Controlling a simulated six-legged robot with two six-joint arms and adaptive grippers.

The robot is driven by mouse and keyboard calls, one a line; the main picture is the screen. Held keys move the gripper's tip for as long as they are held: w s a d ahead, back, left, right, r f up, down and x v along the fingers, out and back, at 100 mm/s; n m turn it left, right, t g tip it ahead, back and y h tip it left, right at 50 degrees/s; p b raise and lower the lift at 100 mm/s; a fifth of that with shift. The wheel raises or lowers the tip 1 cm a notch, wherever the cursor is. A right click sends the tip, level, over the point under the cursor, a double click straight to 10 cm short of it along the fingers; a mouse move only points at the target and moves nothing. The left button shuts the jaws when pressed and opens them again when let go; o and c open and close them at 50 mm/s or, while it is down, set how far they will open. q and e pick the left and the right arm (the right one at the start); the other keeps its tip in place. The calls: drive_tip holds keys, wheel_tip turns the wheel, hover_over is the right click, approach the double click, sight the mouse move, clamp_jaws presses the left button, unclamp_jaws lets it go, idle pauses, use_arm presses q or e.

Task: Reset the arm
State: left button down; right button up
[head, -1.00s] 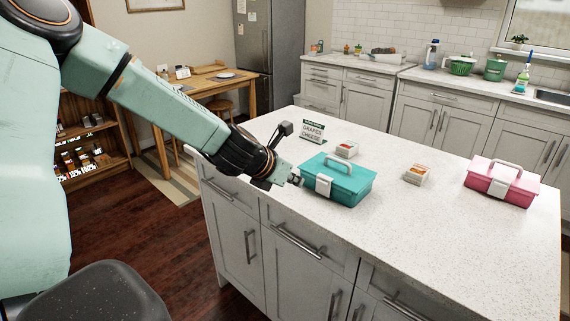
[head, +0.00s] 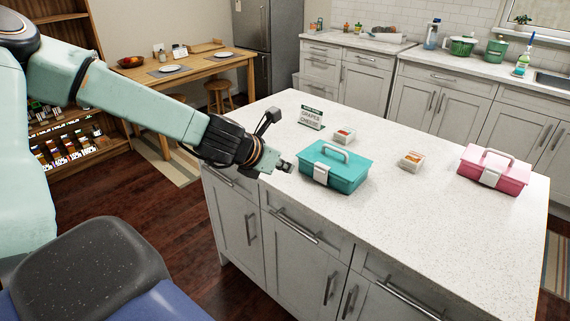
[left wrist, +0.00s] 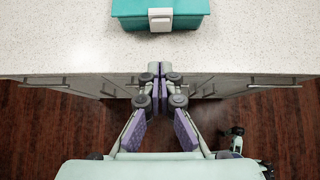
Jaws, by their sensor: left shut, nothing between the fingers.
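My left arm comes in from the left in the head view. My left gripper (head: 287,167) is shut and empty, just left of the teal lunch box. In the left wrist view the gripper (left wrist: 160,75) has its fingers together in front of the island's front edge. The teal lunch box (head: 336,168) is closed and stands on the island top; its lower front and white latch show in the left wrist view (left wrist: 190,18). My right gripper is not in view.
The white speckled island (head: 440,230) also holds a pink box (head: 493,170), two small food containers (head: 343,136) (head: 411,160) and a sign (head: 311,117) reading grapes and cheese. A dining table (head: 185,66) and wooden shelf (head: 65,150) stand behind at left.

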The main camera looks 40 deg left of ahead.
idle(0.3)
use_arm(q)
drive_tip(key=s+d+f+m+g+b, duration=0.1)
drive_tip(key=s+d+f+m+b, duration=0.25)
drive_tip(key=f+m, duration=0.45)
drive_tip(key=s+d+f+m+g+b, duration=0.25)
drive_tip(key=s+f+m, duration=0.3)
drive_tip(key=m, duration=0.55)
drive_tip(key=s+d+f+m+g+b, duration=0.15)
drive_tip(key=s+d+f+m, duration=0.25)
drive_tip(key=f+m, duration=0.45)
drive_tip(key=s+d+f+m+g+b, duration=0.2)
drive_tip(key=s+f+m+b, duration=0.1)
drive_tip(key=s+f, duration=0.4)
drive_tip(key=s+d+f+m+g+b, duration=0.2)
drive_tip(key=s+f, duration=0.6)
drive_tip(key=s, duration=0.5)
drive_tip(key=shift+s+d+f+m+g+b, duration=0.25)
drive_tip(key=shift+d+m+g+b, duration=0.2)
drive_tip(key=shift+m, duration=0.7)
drive_tip(key=shift+y, duration=0.3)
